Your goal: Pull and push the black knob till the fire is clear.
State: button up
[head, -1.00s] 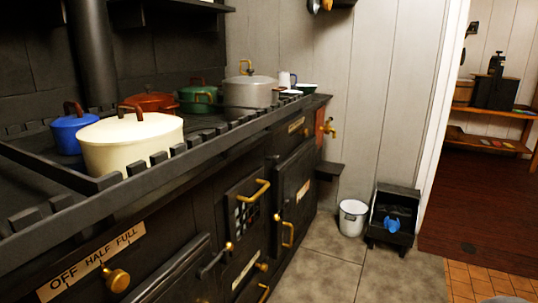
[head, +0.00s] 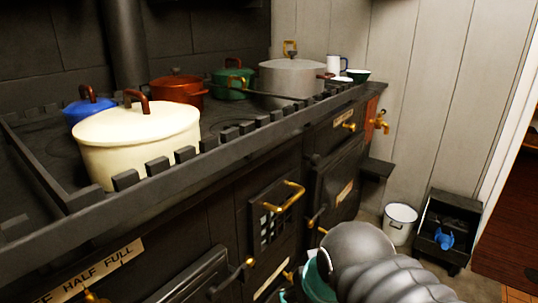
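The black range (head: 225,190) fills the left and middle of the head view, with its front running away to the right. I cannot make out a black knob for certain. The knob under the OFF HALF FULL plate (head: 95,268) is brass (head: 92,297) and cut by the bottom edge. A dark lever with a brass end (head: 236,276) sticks out from the front, and a barred grate door with a brass handle (head: 284,197) is right of it. No fire shows. My grey and teal arm covers the bottom right; my gripper is not seen.
A cream pot (head: 140,140), a blue pot (head: 88,108), a red-brown pot (head: 176,92), a green pot (head: 234,84) and a grey pot (head: 292,80) stand on the railed top. A white bucket (head: 400,222) and a black coal scuttle (head: 450,225) stand on the floor beyond.

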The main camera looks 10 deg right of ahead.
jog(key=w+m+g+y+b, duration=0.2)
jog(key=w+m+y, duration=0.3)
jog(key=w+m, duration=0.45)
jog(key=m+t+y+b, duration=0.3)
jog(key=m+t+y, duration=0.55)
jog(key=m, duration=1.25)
send_near(319, 161)
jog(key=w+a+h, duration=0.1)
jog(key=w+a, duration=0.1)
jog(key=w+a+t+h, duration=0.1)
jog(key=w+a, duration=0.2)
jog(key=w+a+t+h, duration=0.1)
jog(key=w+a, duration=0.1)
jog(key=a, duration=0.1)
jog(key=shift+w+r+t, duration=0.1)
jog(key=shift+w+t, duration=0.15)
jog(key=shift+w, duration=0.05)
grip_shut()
